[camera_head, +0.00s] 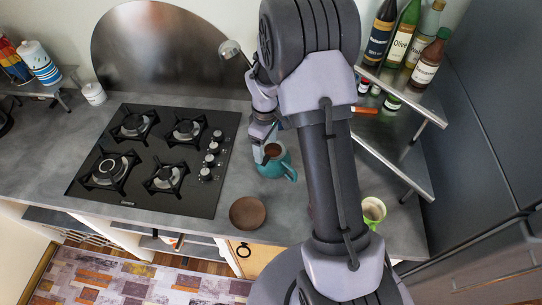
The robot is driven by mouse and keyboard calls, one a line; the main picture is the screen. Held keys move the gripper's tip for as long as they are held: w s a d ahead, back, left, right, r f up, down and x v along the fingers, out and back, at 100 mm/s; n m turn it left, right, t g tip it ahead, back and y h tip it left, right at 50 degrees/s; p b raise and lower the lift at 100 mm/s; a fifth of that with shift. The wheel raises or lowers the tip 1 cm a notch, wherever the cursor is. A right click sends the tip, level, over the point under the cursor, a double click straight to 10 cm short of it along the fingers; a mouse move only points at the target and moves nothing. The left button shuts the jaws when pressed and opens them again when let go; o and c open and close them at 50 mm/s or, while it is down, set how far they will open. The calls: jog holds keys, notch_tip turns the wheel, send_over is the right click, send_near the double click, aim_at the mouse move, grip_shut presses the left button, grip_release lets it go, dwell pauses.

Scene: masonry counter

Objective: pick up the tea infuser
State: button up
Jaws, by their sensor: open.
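I cannot pick out the tea infuser for certain; it may be hidden behind my arm or too small to tell. My gripper (266,152) points down at the left rim of a teal mug (280,168) with a dark inside. The gripper is small and partly covered in this view, and I see nothing held in it. Whether it touches the mug, I cannot tell. A shiny rounded metal piece (230,49) shows behind the arm's upper left.
A black gas hob (147,196) lies left of the mug. A brown round dish (248,213) sits near the counter's front edge. A green cup (373,210) stands right of my arm. A metal rack (396,170) and several bottles (405,32) occupy the right.

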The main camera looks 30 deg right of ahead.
aim_at(266, 158)
notch_tip(266, 158, down, 5)
jog(key=shift+s+a+r, duration=0.1)
jog(key=shift+s, duration=0.05)
jog(key=shift+f, duration=0.2)
jog(key=shift+r, duration=0.1)
grip_shut()
